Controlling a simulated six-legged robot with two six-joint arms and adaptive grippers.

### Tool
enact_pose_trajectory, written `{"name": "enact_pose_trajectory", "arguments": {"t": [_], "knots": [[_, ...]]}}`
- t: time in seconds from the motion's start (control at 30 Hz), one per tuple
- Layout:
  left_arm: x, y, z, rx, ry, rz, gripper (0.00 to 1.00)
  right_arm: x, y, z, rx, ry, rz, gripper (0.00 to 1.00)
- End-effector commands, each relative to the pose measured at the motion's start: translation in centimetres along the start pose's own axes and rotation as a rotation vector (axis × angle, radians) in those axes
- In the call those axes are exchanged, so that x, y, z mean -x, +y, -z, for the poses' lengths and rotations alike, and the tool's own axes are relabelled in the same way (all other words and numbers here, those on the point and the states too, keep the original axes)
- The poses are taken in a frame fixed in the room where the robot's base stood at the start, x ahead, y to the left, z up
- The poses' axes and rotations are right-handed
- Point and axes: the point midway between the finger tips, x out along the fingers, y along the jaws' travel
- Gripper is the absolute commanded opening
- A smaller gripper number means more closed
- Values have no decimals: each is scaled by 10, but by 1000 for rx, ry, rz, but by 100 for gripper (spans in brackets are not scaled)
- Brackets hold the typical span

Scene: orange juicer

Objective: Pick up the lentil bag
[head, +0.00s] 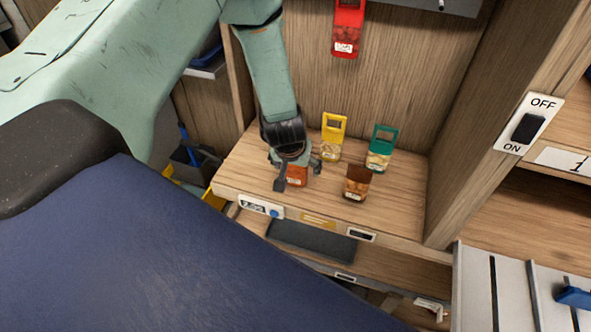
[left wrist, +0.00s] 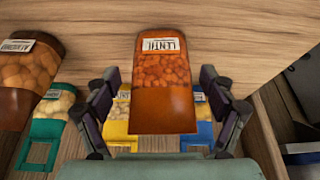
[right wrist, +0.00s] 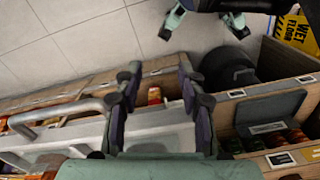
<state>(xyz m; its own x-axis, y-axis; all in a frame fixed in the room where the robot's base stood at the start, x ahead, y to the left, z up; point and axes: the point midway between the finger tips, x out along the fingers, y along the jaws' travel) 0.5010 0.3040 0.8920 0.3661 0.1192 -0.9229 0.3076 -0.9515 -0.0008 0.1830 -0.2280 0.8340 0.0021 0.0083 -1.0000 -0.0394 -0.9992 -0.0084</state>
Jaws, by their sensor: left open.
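The lentil bag (head: 297,179) is an orange-red bag on the wooden shelf, partly hidden by my left gripper (head: 298,175) in the head view. In the left wrist view the lentil bag (left wrist: 163,85), with a white LENTIL label, is between the two spread fingers of my left gripper (left wrist: 158,108). Gaps show on both sides of the bag, so the gripper is open around it. My right gripper (right wrist: 160,95) shows in the right wrist view, its fingers apart with nothing held, over a grey-topped bench and bins.
A yellow bag (head: 332,138), a green bag (head: 380,150) and a brown almond bag (head: 357,183) stand near the lentil bag on the shelf (head: 405,210). A red bag (head: 347,28) is higher on the back wall. An ON/OFF switch (head: 528,127) is at right.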

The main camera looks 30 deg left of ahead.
Motion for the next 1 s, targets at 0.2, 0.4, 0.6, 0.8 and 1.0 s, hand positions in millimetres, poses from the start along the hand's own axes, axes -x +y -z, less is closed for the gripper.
{"name": "enact_pose_trajectory", "arguments": {"t": [0.2,0.4,0.6,0.8,1.0], "knots": [[0,-2,2,1,0,0,69,0,0,0,0,0,0,40],[0,-3,2,1,0,0,52,0,0,0,0,1,0,40],[0,-3,2,1,0,0,35,0,0,0,0,0,0,40],[0,-3,2,1,0,0,24,0,0,0,0,0,0,40],[4,-3,4,2,1,0,24,2,0,0,0,0,0,40]]}}
